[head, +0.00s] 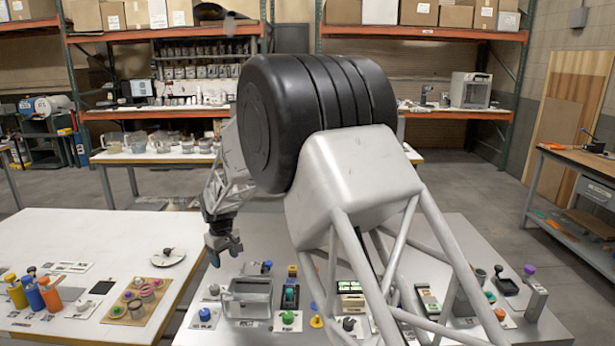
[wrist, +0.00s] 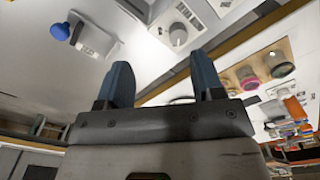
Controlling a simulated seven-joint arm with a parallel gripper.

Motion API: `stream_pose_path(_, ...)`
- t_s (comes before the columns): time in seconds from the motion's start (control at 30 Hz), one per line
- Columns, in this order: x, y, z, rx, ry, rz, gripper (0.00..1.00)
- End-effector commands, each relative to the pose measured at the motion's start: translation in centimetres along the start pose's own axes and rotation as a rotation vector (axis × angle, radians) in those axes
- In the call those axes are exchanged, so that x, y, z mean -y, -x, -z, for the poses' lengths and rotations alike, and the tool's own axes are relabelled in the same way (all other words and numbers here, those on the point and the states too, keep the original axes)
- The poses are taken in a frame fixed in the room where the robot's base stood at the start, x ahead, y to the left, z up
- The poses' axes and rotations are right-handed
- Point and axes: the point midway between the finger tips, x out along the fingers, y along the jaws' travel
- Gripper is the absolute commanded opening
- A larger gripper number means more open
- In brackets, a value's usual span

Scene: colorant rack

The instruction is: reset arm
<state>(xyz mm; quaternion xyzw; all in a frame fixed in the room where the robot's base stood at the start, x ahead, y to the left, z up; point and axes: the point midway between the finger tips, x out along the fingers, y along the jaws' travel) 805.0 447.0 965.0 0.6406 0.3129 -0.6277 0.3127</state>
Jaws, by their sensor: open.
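My gripper (head: 224,249) hangs above the left part of the grey table in the head view, pointing down. In the wrist view its two dark blue fingers (wrist: 162,82) stand apart with nothing between them. It is open and empty. My arm fills the middle of the head view and hides part of the table behind it. No colorant rack can be told for certain near the gripper.
The grey table (head: 200,290) holds a metal bin (head: 248,298), a blue knob (head: 205,314) and several small fixtures. The white table (head: 60,225) at left holds colored bottles (head: 34,293) and a wooden tray of cups (head: 122,311). Shelves stand behind.

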Motion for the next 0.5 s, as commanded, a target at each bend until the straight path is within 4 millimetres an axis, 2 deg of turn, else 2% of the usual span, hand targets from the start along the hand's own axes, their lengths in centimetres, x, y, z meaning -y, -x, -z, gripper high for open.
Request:
stream_pose_path(0.03,-0.6,1.4,-1.3,-0.007,-0.018,-0.003,0.61)
stream_pose_path(0.1,-1.2,2.9,-3.1,-0.012,-0.045,-0.006,0.61)
stream_pose_path(0.5,-3.7,10.7,-14.4,-0.043,-0.200,-0.023,0.61)
